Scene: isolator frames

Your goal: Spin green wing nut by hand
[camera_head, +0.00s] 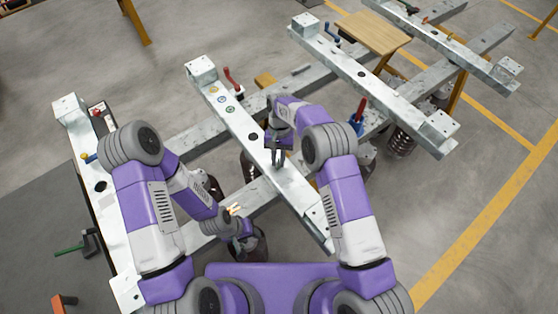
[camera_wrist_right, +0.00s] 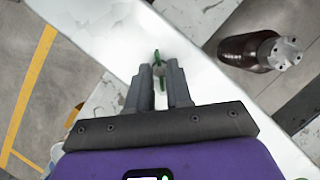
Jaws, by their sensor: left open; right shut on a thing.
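The green wing nut (camera_wrist_right: 157,57) shows in the right wrist view at the fingertips of my right gripper (camera_wrist_right: 161,68), on a pale metal beam (camera_wrist_right: 110,32). Some green also shows between the fingers. The gripper is shut on it and hides part of it. In the head view my right gripper (camera_head: 278,156) points down at the middle beam (camera_head: 245,128), and the nut cannot be made out there. My left gripper (camera_head: 235,209) is open and low, beside the lower part of this beam and apart from it.
Small yellow, blue and green rings (camera_head: 230,110) lie on the middle beam's upper part. A red-handled clamp (camera_head: 231,78) stands beside it. A wooden board (camera_head: 373,32) rests at the back. A dark brown cylinder (camera_wrist_right: 245,50) stands beside the beam. Open floor lies at right.

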